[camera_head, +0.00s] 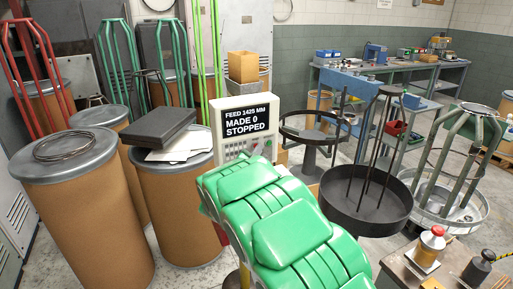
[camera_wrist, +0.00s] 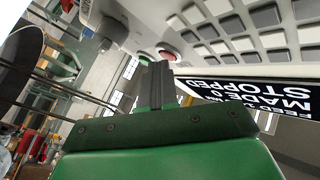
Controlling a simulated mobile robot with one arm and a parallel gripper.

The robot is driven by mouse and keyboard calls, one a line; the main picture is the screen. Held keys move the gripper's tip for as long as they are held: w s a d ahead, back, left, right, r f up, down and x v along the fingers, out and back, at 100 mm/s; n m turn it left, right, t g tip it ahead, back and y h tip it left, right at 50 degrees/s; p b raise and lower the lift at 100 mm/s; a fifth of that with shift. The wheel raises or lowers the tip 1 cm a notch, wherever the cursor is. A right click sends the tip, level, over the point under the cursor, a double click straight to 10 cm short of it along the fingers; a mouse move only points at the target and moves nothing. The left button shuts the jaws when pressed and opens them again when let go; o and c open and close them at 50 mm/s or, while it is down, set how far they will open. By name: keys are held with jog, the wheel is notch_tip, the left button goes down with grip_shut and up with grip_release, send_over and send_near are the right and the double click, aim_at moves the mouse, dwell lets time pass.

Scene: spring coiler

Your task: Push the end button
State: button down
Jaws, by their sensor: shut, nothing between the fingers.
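The control panel (camera_head: 229,149) is a pale box with a black screen (camera_head: 241,117) reading "FEED 1425 MM, MADE 0, STOPPED". In the wrist view its face shows rows of grey keys (camera_wrist: 233,25), a round red button (camera_wrist: 166,55) and a green button (camera_wrist: 145,57) beside it. I cannot tell which one is the end button. My gripper (camera_wrist: 158,68) is shut and empty, its dark fingertips close to the red button. I cannot tell whether they touch it.
Brown drums (camera_head: 86,211) with grey lids crowd the left. A black round tray stand (camera_head: 366,207) and a metal reel (camera_head: 451,205) stand to the right. A workbench (camera_head: 447,262) with small items is at the lower right corner.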

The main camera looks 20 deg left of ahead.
jog(key=shift+s, duration=0.1)
jog(key=shift+s+d, duration=0.45)
jog(key=shift+d, duration=0.1)
dwell(0.3)
jog(key=shift+s+d, duration=1.8)
